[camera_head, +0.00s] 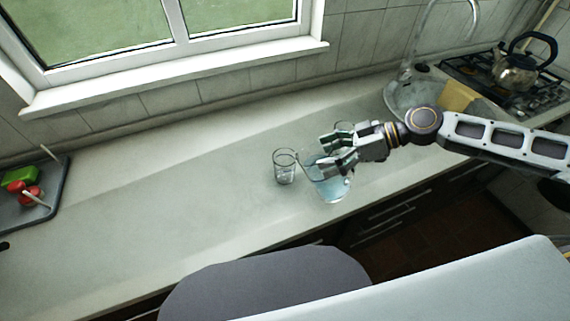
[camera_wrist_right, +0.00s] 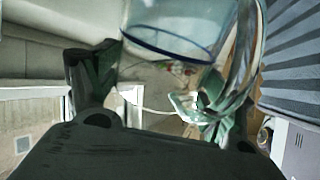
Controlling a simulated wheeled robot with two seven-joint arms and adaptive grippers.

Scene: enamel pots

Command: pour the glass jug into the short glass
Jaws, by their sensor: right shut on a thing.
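The glass jug (camera_head: 332,188) is clear and holds pale blue liquid near its base. My right gripper (camera_head: 328,155) is shut on it from the right. The jug tilts left, its rim close to the rim of a short clear glass (camera_head: 285,167). That glass stands upright on the counter and looks empty. I cannot tell whether the rims touch or whether liquid is flowing. In the right wrist view the jug (camera_wrist_right: 170,35) fills the top, between my fingers. My left gripper is out of view.
A dark tray (camera_head: 57,203) with red and green items lies far left. The sink (camera_head: 408,95) and a kettle (camera_head: 517,68) on the hob are at right. The counter (camera_head: 180,190) left of the glass is clear.

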